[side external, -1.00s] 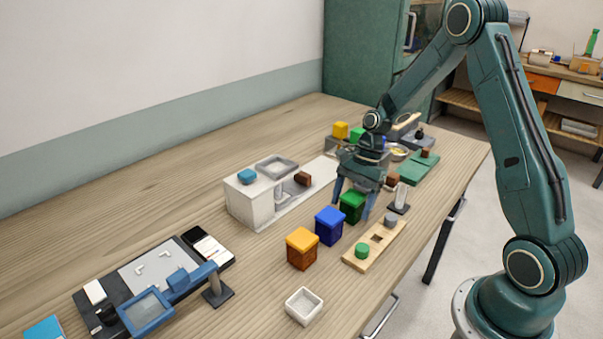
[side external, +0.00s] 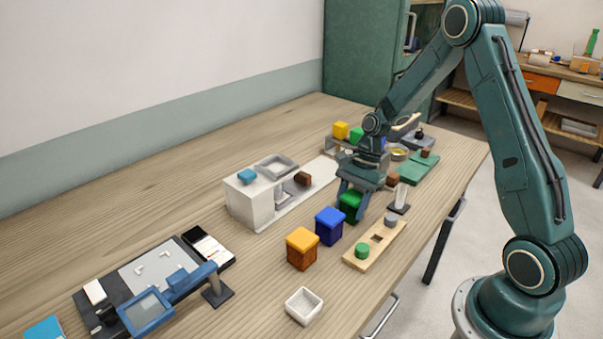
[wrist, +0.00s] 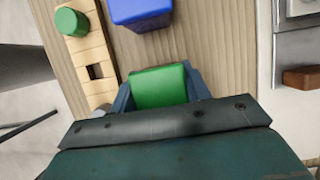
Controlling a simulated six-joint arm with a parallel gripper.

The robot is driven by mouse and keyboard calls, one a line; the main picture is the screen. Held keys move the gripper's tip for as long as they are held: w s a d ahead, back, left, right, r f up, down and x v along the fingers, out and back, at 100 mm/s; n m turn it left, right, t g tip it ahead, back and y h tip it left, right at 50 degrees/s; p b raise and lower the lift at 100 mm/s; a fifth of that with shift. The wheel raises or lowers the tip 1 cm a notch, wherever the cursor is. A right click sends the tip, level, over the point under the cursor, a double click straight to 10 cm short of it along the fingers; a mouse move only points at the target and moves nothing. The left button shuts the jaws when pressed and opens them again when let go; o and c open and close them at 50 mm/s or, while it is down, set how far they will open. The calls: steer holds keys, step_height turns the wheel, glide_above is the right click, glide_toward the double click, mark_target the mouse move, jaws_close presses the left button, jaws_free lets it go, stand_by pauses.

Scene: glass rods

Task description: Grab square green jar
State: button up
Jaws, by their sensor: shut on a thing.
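The square green jar (side external: 350,206) stands on the wooden table, at the end of a row with a blue jar (side external: 329,226) and an orange jar (side external: 302,248). My gripper (side external: 352,207) is over the green jar with its fingers down on either side, shut on it. In the wrist view the jar's green lid (wrist: 159,87) sits between the two fingers (wrist: 160,92). The jar's lower body is partly hidden by the fingers in the side view. I see no gap between the jar and the table.
A wooden block with holes (side external: 364,258) holds a green cylinder (side external: 362,251) and a grey one, to the right. A white machine (side external: 250,205) stands to the left. A small white tray (side external: 304,306) lies in front. Bare table lies between the machine and the jars.

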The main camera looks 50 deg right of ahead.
mark_target(352, 197)
steer(key=shift+r, duration=0.15)
step_height(352, 197, up, 20)
stand_by(0.8)
